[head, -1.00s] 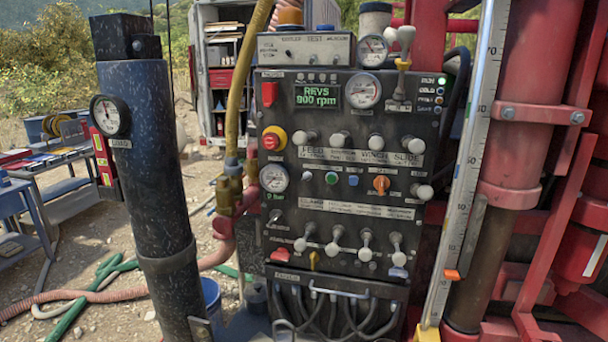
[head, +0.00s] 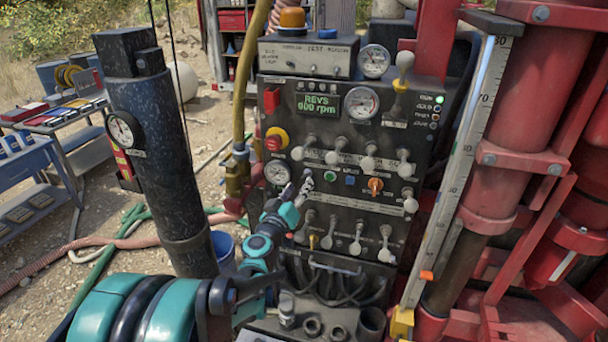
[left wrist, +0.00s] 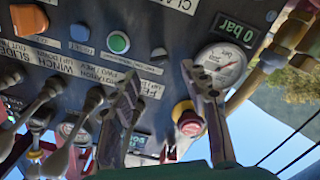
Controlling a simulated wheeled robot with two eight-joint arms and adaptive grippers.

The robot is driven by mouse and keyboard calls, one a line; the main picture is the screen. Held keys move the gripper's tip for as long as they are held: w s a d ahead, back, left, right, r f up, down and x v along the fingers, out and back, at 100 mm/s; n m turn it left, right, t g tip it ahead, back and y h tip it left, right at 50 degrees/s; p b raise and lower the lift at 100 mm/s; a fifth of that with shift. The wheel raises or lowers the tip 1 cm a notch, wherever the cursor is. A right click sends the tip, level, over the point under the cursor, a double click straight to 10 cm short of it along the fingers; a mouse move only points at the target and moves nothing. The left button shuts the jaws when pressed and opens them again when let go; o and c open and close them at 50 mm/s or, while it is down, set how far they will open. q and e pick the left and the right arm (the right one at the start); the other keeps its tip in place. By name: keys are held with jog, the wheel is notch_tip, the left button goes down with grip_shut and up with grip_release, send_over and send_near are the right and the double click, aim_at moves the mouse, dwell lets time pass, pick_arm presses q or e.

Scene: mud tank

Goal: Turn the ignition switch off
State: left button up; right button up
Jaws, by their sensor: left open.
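The dark control panel (head: 400,225) stands upright in the middle of the head view. I cannot read a label that marks the ignition switch. Candidates on its middle row are a small grey round control (left wrist: 158,52), a green button (head: 330,177), a blue button (head: 350,180) and an orange rotary knob (head: 375,186). My left gripper (head: 300,188) is in front of the panel, left of the green button, and hides the small grey control in the head view. In the left wrist view, the gripper (left wrist: 163,85) is open and empty, its fingers apart. My right gripper is not in view.
White-knobbed levers (head: 356,240) line the panel above and below the middle row. A red-and-yellow stop button (head: 276,139) and a gauge (head: 277,173) sit at its left. A black post (head: 160,170) stands left, red pipes (head: 530,90) right.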

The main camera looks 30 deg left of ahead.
aim_at(305, 178)
pick_arm(q)
jog(key=w, duration=0.3)
jog(key=w+a, duration=0.1)
jog(key=w, duration=0.1)
jog(key=shift+w, duration=0.1)
jog(key=shift+c, duration=0.3)
grip_shut()
